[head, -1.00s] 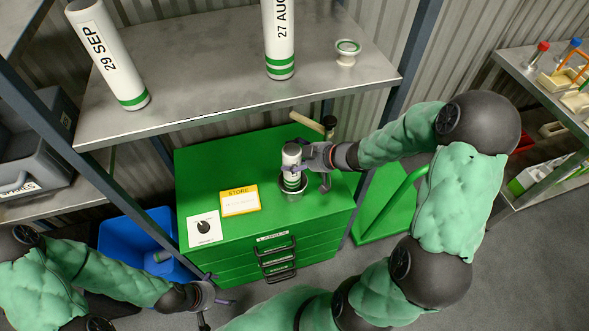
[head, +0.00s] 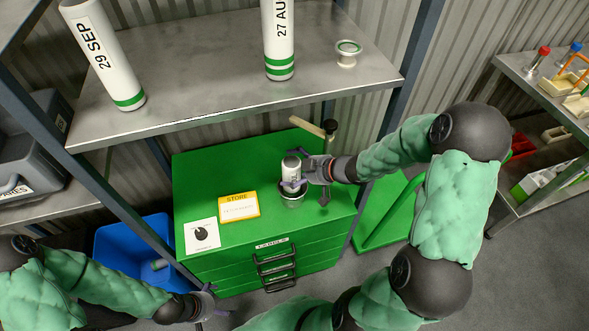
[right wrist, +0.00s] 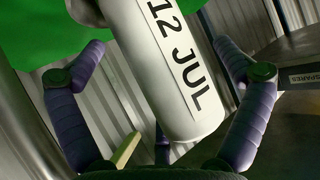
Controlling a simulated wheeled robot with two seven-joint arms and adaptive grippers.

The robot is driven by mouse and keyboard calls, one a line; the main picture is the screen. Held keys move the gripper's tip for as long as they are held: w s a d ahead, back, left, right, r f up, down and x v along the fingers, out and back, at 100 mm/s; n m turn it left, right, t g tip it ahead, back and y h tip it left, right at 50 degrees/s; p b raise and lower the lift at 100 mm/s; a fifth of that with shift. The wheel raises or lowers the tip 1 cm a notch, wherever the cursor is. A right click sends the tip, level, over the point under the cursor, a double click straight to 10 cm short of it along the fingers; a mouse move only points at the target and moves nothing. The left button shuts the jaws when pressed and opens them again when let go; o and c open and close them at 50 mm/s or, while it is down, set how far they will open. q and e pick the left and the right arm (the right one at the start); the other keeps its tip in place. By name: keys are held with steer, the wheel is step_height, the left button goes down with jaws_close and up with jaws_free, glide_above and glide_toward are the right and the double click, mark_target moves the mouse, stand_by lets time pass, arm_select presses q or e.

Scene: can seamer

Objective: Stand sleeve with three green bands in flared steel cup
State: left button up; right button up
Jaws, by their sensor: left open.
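A white sleeve (head: 291,166) stands upright in the flared steel cup (head: 292,200) on top of the green cabinet. Its lower end is hidden by the cup and my right gripper's fingers. In the right wrist view the sleeve (right wrist: 165,70) reads "12 JUL"; no green bands show on it there. My right gripper (head: 311,177) is around the sleeve, its fingers spread, with gaps between them and the sleeve's sides in the wrist view. My left gripper (head: 213,299) is open and empty, low in front of the cabinet.
The green cabinet (head: 210,185) carries a yellow STORE card (head: 239,206), a dial card (head: 202,236) and a wooden-handled tool (head: 310,127). The shelf (head: 205,85) above holds a 29 SEP sleeve (head: 103,55), a 27 AUG sleeve (head: 279,40) and a small steel cup (head: 347,55). A blue bin (head: 125,245) stands left.

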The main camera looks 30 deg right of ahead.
steer(key=shift+r, duration=0.25)
steer(key=p+v, duration=0.7)
steer(key=v, duration=0.5)
steer(key=shift+f, duration=0.1)
stand_by(0.9)
